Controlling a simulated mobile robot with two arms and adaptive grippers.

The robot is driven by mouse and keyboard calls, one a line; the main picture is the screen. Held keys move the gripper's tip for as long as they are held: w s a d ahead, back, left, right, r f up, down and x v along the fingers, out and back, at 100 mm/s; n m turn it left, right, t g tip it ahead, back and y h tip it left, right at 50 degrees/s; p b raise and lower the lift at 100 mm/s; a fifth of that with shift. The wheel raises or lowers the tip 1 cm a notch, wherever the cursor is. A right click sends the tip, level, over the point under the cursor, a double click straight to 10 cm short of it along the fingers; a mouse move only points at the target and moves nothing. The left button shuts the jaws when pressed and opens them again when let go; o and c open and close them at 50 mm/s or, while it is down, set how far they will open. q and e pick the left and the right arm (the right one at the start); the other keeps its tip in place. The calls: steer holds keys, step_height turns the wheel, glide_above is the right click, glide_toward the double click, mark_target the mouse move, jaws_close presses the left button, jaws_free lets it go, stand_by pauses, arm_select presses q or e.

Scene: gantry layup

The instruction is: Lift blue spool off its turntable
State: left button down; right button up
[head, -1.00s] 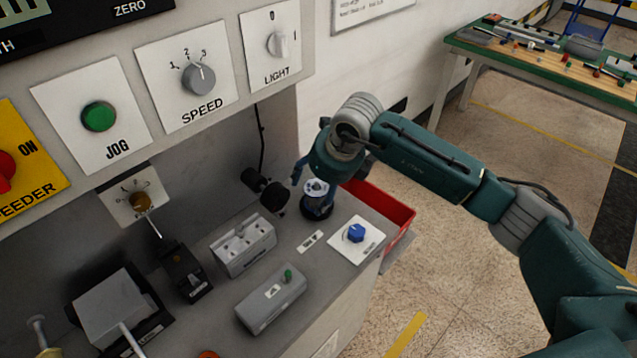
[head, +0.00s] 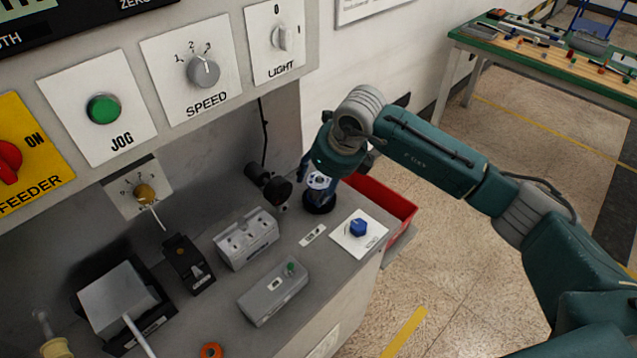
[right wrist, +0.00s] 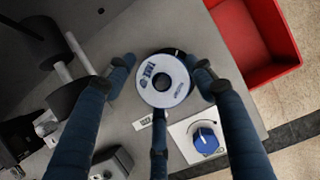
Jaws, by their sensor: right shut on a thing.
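The blue spool (head: 319,182) has a pale round top with a centre hole. It stands upright at the back right of the grey bench top, over a black round turntable base (head: 320,206). In the right wrist view the spool's labelled white top (right wrist: 153,93) faces the camera and hides most of what is beneath it. My right gripper (head: 317,178) reaches down over the spool. Its blue fingers (right wrist: 162,84) are around the spool, shut on it. I see no clear gap between spool and base. My left gripper is not in view.
A black roller (head: 276,189) sticks out just left of the spool. A blue knob (head: 358,228) on a white plate is in front, and a red bin (head: 397,205) is at the right. Grey boxes (head: 248,240) stand nearer. A control panel (head: 226,90) overhangs the left.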

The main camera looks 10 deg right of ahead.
steer(key=shift+w+d+r, duration=0.15)
steer(key=shift+w+r, duration=0.3)
steer(key=shift+r, duration=0.4)
steer(key=shift+r+p, duration=0.45)
steer(key=shift+r, duration=0.05)
steer(key=shift+r+p, duration=0.9)
steer(key=shift+r, duration=1.25)
steer(key=shift+d+r+p, duration=0.1)
steer(key=shift+r+p, duration=0.05)
steer(key=shift+p, duration=0.2)
steer(key=shift+s+r, duration=0.2)
steer(key=shift+r, duration=0.25)
steer(key=shift+r, duration=0.1)
